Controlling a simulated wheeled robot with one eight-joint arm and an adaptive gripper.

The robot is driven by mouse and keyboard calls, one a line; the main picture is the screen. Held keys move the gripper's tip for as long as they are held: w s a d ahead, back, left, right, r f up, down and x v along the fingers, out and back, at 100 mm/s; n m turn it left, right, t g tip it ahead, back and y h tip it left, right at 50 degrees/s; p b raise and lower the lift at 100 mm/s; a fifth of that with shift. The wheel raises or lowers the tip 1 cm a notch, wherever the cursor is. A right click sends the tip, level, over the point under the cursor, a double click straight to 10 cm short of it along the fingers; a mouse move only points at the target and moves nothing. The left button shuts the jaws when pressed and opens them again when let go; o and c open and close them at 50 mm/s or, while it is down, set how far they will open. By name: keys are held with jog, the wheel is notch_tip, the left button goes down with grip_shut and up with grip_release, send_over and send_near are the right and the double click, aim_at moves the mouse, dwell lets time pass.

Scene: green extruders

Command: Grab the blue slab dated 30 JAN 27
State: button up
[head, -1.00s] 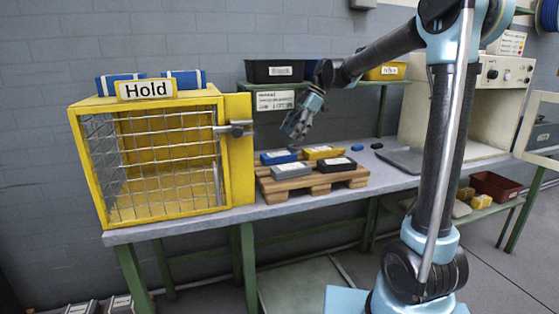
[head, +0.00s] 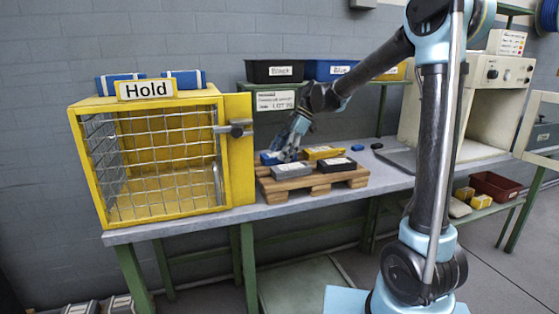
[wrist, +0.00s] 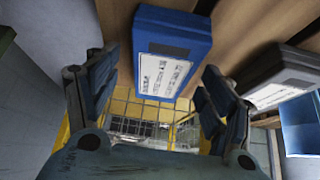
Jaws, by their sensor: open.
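A blue slab (head: 268,158) with a white label lies on the wooden pallet (head: 318,184) on the bench, at its back left. In the wrist view the blue slab (wrist: 172,52) sits between and just beyond my fingertips; its label print is too blurred to read. My gripper (head: 288,148) is open and low over the pallet's left part, right at the blue slab. In the wrist view its two fingers (wrist: 150,85) stand apart, one on each side of the slab, with no clear contact. Two more blue slabs (head: 120,82) (head: 184,80) lie on top of the yellow cage.
A grey slab (head: 291,170), a yellow slab (head: 322,152) and a black slab (head: 337,165) share the pallet. The yellow cage (head: 240,150) marked Hold stands to the left. Black (head: 275,72) and blue (head: 330,70) bins stand on the shelf behind.

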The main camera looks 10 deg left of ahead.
jog(key=c, duration=1.4)
jog(key=shift+r, duration=0.1)
